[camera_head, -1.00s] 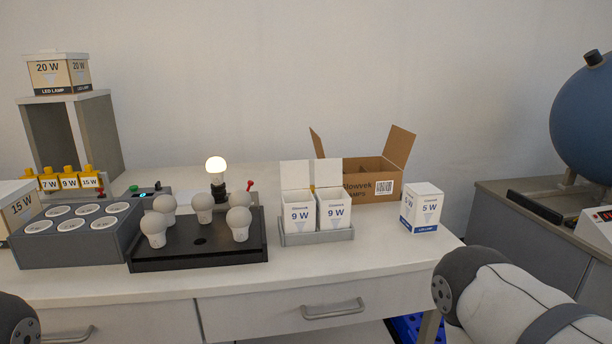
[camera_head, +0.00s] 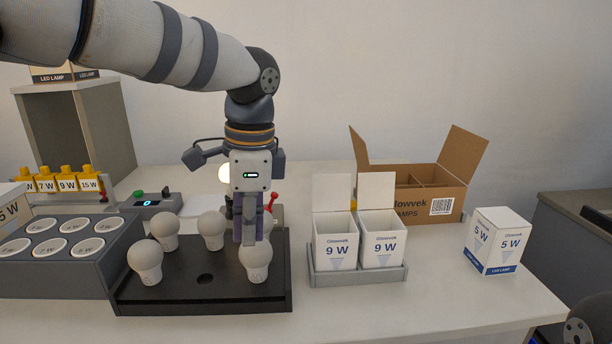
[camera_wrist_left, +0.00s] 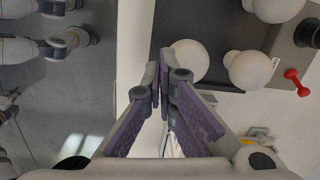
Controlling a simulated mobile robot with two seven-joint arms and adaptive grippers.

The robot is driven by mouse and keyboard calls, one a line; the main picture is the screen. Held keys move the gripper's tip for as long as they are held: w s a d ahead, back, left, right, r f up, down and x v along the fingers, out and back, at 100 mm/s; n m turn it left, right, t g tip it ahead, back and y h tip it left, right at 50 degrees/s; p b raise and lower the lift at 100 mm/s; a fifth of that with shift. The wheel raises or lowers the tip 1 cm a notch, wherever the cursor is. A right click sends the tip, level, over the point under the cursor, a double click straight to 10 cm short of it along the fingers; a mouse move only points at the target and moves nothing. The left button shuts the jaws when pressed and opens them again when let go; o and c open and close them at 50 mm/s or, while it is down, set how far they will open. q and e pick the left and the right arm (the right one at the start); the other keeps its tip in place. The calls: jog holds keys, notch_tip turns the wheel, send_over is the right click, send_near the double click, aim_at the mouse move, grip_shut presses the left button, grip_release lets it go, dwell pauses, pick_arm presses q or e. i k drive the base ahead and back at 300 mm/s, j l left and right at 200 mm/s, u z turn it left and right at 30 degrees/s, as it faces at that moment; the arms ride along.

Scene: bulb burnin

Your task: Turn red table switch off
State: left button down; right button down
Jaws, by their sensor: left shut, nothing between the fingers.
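The red switch lever (camera_head: 271,201) stands at the back right of the black bulb tray, just right of my left gripper. It also shows at the right edge of the left wrist view (camera_wrist_left: 297,82), apart from the fingers. My left gripper (camera_head: 245,240) points down, shut and empty, in front of the lever and over the tray's right part. In the left wrist view its fingertips (camera_wrist_left: 163,88) are together. A lit bulb (camera_head: 224,173) shows partly behind the gripper; its socket is mostly hidden. My right gripper is out of view.
Several white bulbs stand on the black tray (camera_head: 205,302), one (camera_head: 256,263) close by the fingers. A grey rack (camera_head: 70,268) is at the left.

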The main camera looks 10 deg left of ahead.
aim_at(273, 195)
jog(key=i+l, duration=0.1)
jog(key=i, duration=0.4)
jog(key=i+l, duration=0.1)
jog(key=i, duration=0.4)
